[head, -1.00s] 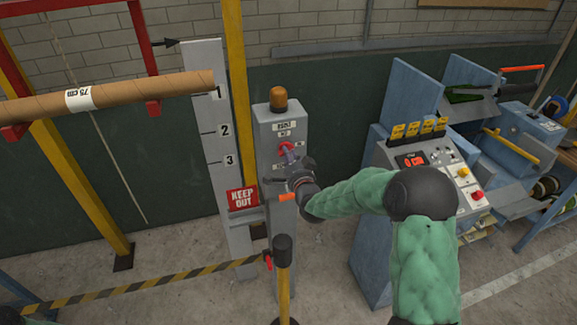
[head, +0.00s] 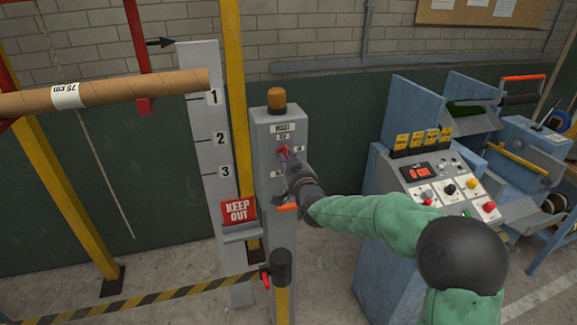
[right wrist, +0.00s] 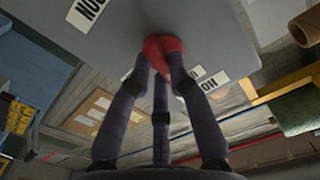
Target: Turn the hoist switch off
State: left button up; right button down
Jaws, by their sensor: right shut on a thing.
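The hoist switch is a red knob (head: 283,152) on the front of a grey post box (head: 291,125) with an amber lamp (head: 277,98) on top. White labels surround the knob; their text is too small to read surely. My right gripper (head: 288,160) is at the knob, its arm reaching in from the right. In the right wrist view the fingers of my right gripper (right wrist: 160,68) are closed around the red knob (right wrist: 162,50). The fingers hide part of the knob, so its exact setting is hard to tell. My left gripper is not in view.
A red KEEP OUT sign (head: 238,211) and a numbered scale board (head: 208,130) stand left of the post. A striped barrier (head: 150,299) with a black-topped post (head: 281,270) is in front. A cardboard tube (head: 120,92) hangs upper left. A blue control console (head: 400,215) stands right.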

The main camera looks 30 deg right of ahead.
jog(key=shift+n+b, duration=0.45)
jog(key=shift+n, duration=0.55)
jog(key=c, duration=1.1)
grip_release()
jog(key=shift+c, duration=0.2)
jog(key=shift+s, duration=0.1)
jog(key=v, duration=1.1)
jog(key=shift+s+a, duration=0.2)
jog(key=shift+s, duration=0.2)
jog(key=shift+f, duration=0.1)
